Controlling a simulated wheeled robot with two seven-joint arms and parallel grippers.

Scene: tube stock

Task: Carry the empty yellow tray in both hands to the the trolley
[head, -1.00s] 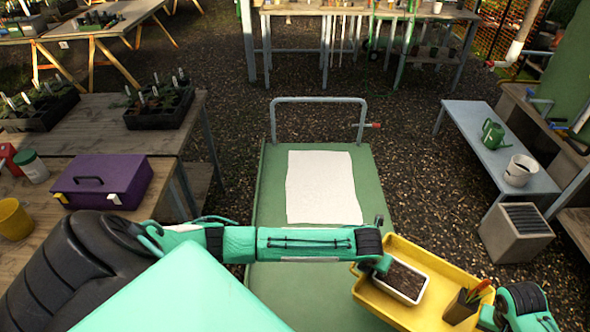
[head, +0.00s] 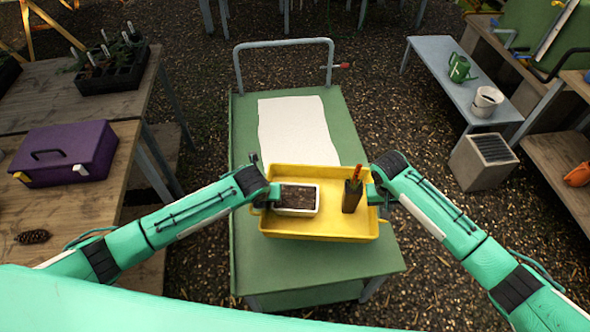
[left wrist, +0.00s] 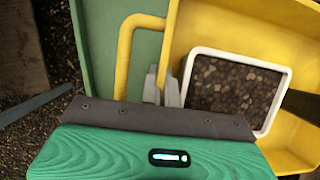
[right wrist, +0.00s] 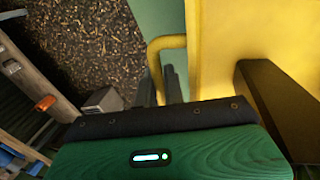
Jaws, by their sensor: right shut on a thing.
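The yellow tray (head: 338,230) is level over the near half of the green trolley (head: 300,262). I cannot tell whether it touches the deck. It is not empty: a white pot of soil (head: 297,197) stands at its left and a dark brown pot with orange-red sticks (head: 352,196) at its right. My left gripper (head: 272,193) is shut on the tray's left side by its handle (left wrist: 124,55); its fingers (left wrist: 162,88) are close together there. My right gripper (head: 374,192) is shut on the tray's right side by the other handle (right wrist: 155,65).
A white sheet (head: 297,130) lies on the trolley's far half, before its grey push bar (head: 285,43). A wooden table with a purple toolbox (head: 65,155) stands left. A bench with a green watering can (head: 460,68) and a grey bin (head: 483,160) stand right.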

